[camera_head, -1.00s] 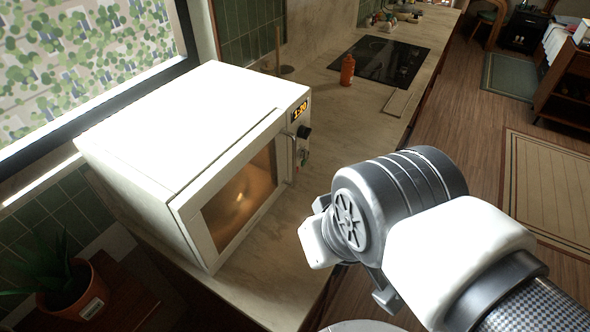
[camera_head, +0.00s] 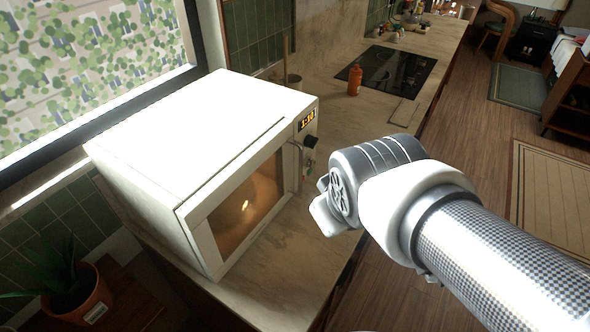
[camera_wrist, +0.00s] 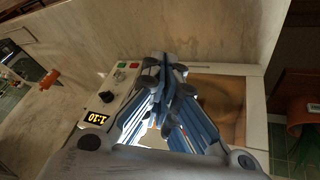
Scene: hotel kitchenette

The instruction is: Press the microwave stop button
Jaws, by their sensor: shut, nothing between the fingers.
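The white microwave (camera_head: 185,160) stands on the counter with its door shut and its inside lit. Its display reads about 1:10. A dark knob (camera_head: 311,141) and small buttons sit on the panel right of the door. In the wrist view, a red button (camera_wrist: 134,65) and a green button (camera_wrist: 121,65) show at the panel's far end; their labels are too small to read. My gripper (camera_wrist: 164,68) is shut and empty, its fingertips beside the buttons in the picture; contact cannot be told. In the head view my arm hides most of the fingers.
An orange bottle (camera_head: 355,80) and a black cooktop (camera_head: 395,72) are farther along the counter. A potted plant (camera_head: 75,290) stands at the lower left. The counter (camera_head: 265,260) in front of the microwave is bare.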

